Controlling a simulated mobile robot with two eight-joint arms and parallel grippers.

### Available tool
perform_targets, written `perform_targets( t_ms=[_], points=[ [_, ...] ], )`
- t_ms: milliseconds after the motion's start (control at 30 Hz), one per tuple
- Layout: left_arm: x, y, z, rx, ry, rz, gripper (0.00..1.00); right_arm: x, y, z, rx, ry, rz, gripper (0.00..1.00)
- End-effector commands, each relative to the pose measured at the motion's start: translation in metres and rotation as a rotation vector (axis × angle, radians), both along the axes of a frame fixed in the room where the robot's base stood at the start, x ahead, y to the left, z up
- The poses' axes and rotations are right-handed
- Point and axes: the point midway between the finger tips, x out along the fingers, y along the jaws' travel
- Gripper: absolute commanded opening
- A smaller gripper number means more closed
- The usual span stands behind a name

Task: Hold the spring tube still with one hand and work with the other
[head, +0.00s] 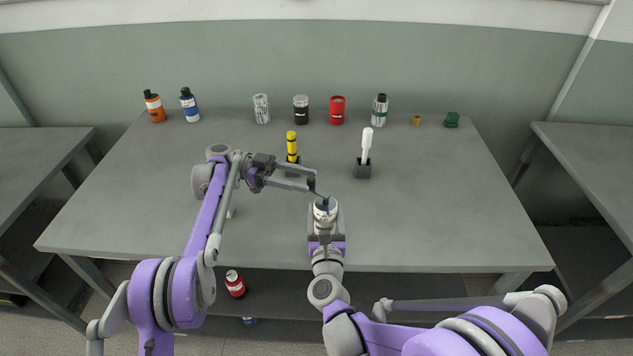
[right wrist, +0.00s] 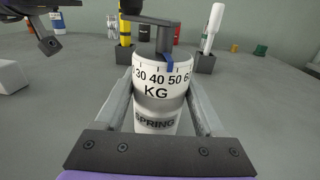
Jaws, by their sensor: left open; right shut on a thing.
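The spring tube (head: 325,213) stands near the table's front edge. In the right wrist view the white tube (right wrist: 158,95) reads KG and SPRING, with a blue pointer (right wrist: 170,64) near 50 on its scale. A dark crank-like arm (right wrist: 158,22) rises above its top. My right gripper (right wrist: 160,112) is shut around the tube, one finger on each side. My left gripper (head: 316,181) is open, its fingers just above and behind the tube top; I cannot tell if they touch the crank. Part of a dark finger (right wrist: 42,38) shows at upper left of the wrist view.
A yellow-and-black tool (head: 292,146) and a white tool (head: 366,146) stand in dark holders behind. Several bottles and cans, such as a red can (head: 337,110), line the back. A pale block (right wrist: 12,78) lies left of the tube. The table's right side is clear.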

Motion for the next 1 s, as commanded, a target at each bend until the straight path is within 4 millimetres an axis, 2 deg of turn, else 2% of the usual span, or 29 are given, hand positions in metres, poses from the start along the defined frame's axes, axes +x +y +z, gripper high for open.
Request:
perform_targets(
  t_ms=[200, 567, 767, 1000],
  points=[
    [0.005, 0.017, 0.000, 0.001, 0.000, 0.006, 0.57, 0.000, 0.000, 0.000, 0.000, 0.000, 0.000, 0.06],
    [0.005, 0.019, 0.001, 0.001, 0.000, 0.021, 0.56, 0.000, 0.000, 0.000, 0.000, 0.000, 0.000, 0.06],
    [0.001, 0.032, 0.003, 0.003, -0.003, 0.175, 0.56, 0.000, 0.000, 0.000, 0.000, 0.000, 0.000, 0.06],
    [-0.017, 0.053, 0.003, 0.002, -0.002, 0.413, 0.56, 0.000, 0.000, 0.000, 0.000, 0.000, 0.000, 0.06]
  ],
)
